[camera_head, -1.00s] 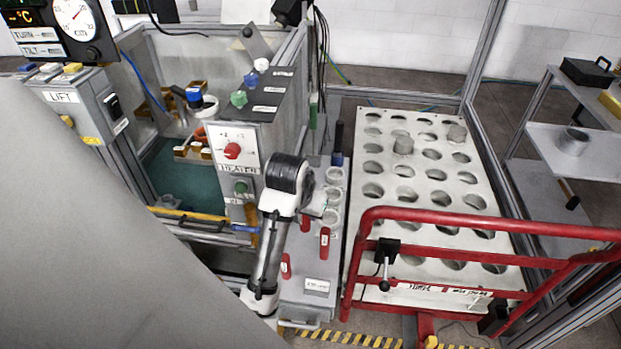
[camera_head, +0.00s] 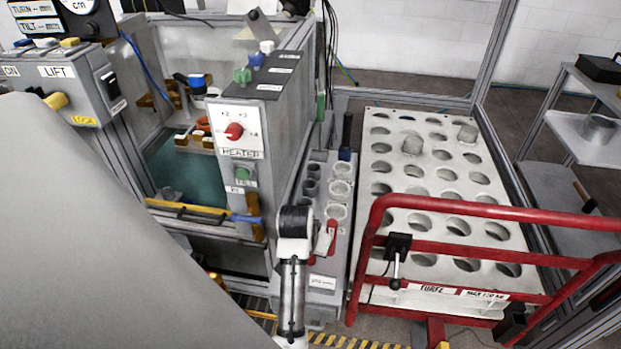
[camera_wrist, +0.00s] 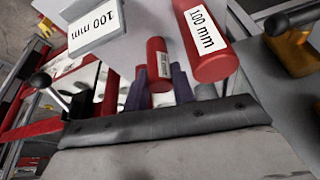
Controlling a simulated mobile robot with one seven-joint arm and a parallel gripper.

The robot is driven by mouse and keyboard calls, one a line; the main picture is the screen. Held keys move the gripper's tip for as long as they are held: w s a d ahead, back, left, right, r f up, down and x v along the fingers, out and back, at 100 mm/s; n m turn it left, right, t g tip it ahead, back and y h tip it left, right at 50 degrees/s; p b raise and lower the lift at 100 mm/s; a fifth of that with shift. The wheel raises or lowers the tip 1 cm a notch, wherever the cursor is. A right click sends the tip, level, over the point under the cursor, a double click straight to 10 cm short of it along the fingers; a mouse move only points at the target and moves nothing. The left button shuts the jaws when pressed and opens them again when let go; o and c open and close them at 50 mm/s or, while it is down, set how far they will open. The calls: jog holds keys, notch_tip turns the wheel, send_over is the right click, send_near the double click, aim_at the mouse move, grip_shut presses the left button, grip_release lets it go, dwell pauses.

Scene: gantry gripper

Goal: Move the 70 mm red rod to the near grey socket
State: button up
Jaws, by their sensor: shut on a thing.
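In the wrist view, my gripper (camera_wrist: 155,92) is shut on a red rod (camera_wrist: 157,58) with a small white label that I cannot read. A thicker-looking red rod (camera_wrist: 207,62) labelled "100 mm" stands beside it on the right. In the head view, my gripper (camera_head: 322,245) is low at the front end of the grey rack, by a red rod (camera_head: 332,231). Light grey ring sockets (camera_head: 336,211) stand in a row just behind it, with darker sockets (camera_head: 308,187) to their left. My wrist hides part of the rack's front.
A red rail (camera_head: 480,209) and a white holed plate (camera_head: 395,228) lie to the right of the rack. The heater box (camera_head: 238,150) stands to the left. A dark-handled tool (camera_head: 346,135) stands upright behind the sockets. A "100 mm" plate (camera_wrist: 92,28) shows in the wrist view.

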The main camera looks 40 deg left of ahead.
jog(key=shift+f, duration=0.25)
jog(key=shift+f, duration=0.15)
jog(key=o, duration=0.9)
